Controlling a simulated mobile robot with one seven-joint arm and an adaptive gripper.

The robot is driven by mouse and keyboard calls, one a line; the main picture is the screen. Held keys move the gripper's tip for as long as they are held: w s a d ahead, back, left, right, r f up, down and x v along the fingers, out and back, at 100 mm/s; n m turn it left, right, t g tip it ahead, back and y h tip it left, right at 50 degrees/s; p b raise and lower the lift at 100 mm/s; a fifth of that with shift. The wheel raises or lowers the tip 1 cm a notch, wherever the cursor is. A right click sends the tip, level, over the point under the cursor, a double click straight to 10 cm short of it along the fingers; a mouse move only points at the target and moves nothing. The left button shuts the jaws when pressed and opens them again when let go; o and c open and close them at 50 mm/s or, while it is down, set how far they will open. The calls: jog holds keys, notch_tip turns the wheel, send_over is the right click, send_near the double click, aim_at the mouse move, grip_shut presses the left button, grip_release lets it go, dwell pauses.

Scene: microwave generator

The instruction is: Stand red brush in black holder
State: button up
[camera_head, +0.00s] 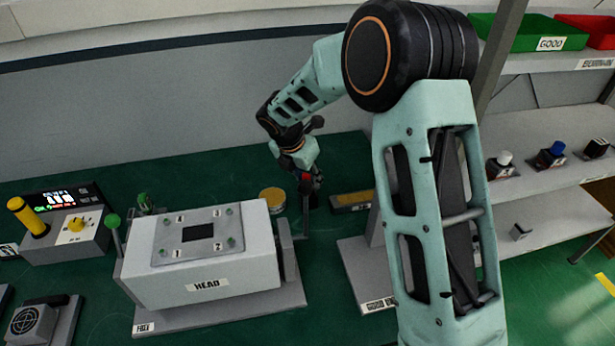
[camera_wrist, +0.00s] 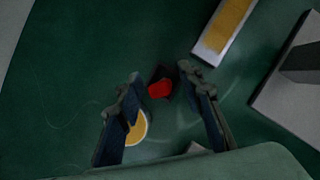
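The red brush (camera_wrist: 160,89) shows in the wrist view as a small red end, seen from above, between my fingers. A black piece, which looks like the black holder (camera_wrist: 161,73), lies directly behind it; I cannot tell how deep the brush sits in it. In the head view a red spot (camera_head: 306,178) shows at my gripper (camera_head: 306,184), with a dark upright shape below. My gripper's two fingers also show in the wrist view (camera_wrist: 162,78), spread on both sides of the red end, with gaps visible. The brush's lower part is hidden.
A round yellow-topped pad (camera_head: 272,196) lies left of my gripper, and a dark tray with a yellow strip (camera_head: 352,200) lies to the right. The white HEAD box (camera_head: 205,262) stands front left. Shelves (camera_head: 545,160) stand at right. Green table shows between.

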jog(key=shift+r, duration=0.1)
jog(key=v, duration=1.2)
